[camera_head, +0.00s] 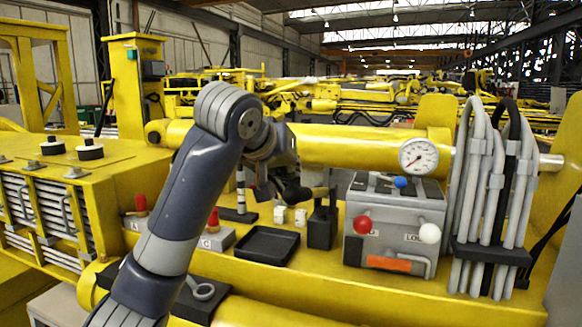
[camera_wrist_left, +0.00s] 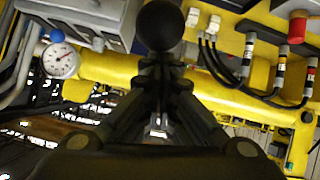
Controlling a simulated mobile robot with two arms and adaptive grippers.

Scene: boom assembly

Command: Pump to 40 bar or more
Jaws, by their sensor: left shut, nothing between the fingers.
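The pressure gauge (camera_head: 418,155) has a white dial and a red needle, and sits at the right end of the yellow cylinder. It also shows in the left wrist view (camera_wrist_left: 61,60); its reading is too small to tell. A black pump block (camera_head: 321,228) stands on the yellow deck left of the grey valve box. A black ball knob (camera_wrist_left: 160,25) is just beyond the fingertips of my left gripper (camera_wrist_left: 160,68), which is shut and empty. In the head view my left gripper (camera_head: 284,190) is by the pump, partly hidden by my wrist. My right gripper is out of view.
The grey valve box (camera_head: 388,225) carries red (camera_head: 362,224) and white (camera_head: 429,233) ball levers. Thick hoses (camera_head: 487,190) hang at the right. An empty black tray (camera_head: 266,245) and red-capped connectors (camera_head: 213,218) lie left of the pump.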

